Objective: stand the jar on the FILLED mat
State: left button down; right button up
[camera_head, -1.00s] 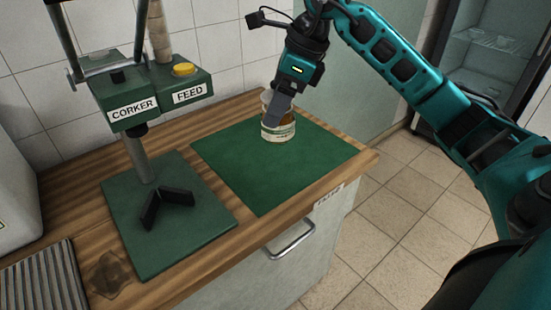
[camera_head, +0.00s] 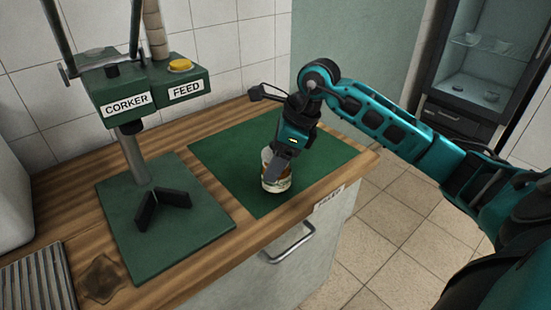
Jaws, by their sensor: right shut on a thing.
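The jar (camera_head: 276,183) is clear glass with a pale label and brownish contents. It is upright over the front middle of the green mat (camera_head: 225,150). Its base looks at or very near the mat; I cannot tell if it touches. My right gripper (camera_head: 275,168) comes down from above and is shut on the jar, hiding part of its upper side. A label (camera_head: 329,199) on the counter's front edge beside the mat is too small to read. My left gripper is not in view.
The green corker (camera_head: 125,103) with its FEED box (camera_head: 186,90) and yellow button stands on a green base (camera_head: 180,235) left of the mat. A drawer handle (camera_head: 290,245) sticks out of the counter front. The mat's back and right parts are clear.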

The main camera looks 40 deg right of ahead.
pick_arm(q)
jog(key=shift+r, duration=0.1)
pick_arm(e)
jog(key=shift+f, duration=0.1)
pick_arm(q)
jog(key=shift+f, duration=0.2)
pick_arm(e)
jog(key=o, duration=1.3)
jog(key=shift+d+r, duration=0.1)
jog(key=shift+r, duration=0.3)
pick_arm(q)
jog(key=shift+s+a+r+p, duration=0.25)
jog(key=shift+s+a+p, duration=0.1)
jog(key=shift+p, duration=0.3)
pick_arm(e)
jog(key=v, duration=1.1)
jog(key=shift+r, duration=0.25)
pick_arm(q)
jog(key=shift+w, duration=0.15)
pick_arm(e)
jog(key=shift+s, duration=0.1)
